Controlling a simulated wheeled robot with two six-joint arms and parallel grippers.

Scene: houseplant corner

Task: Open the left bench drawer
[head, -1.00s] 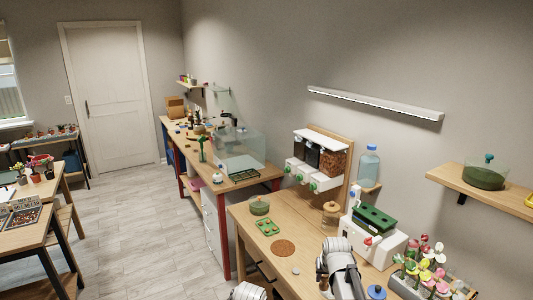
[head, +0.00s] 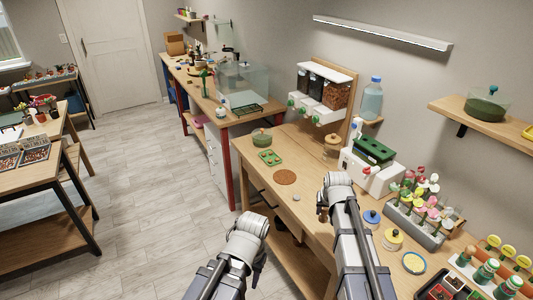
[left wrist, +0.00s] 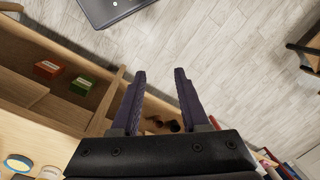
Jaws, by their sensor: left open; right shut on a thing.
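The wooden bench (head: 315,205) runs along the wall. A dark bar, perhaps a drawer handle (head: 261,192), shows under its left front edge; the left drawer's front is mostly hidden. My left gripper (head: 258,262) is in front of this edge, lower down. In the left wrist view its jaws (left wrist: 160,76) are open and empty, apart from the bench. There, a wooden recess (left wrist: 65,105) beside the bench top holds a red box (left wrist: 47,69) and a green box (left wrist: 81,85); I cannot tell if it is a drawer or shelf. My right gripper (head: 323,208) is shut; what it holds is hidden.
The bench top carries a brown round mat (head: 285,177), a green tray (head: 270,157), a blue-lidded jar (head: 372,218) and a grey flower rack (head: 415,222). Dark pots (head: 280,223) sit under the front edge. The floor (head: 150,190) to the left is clear.

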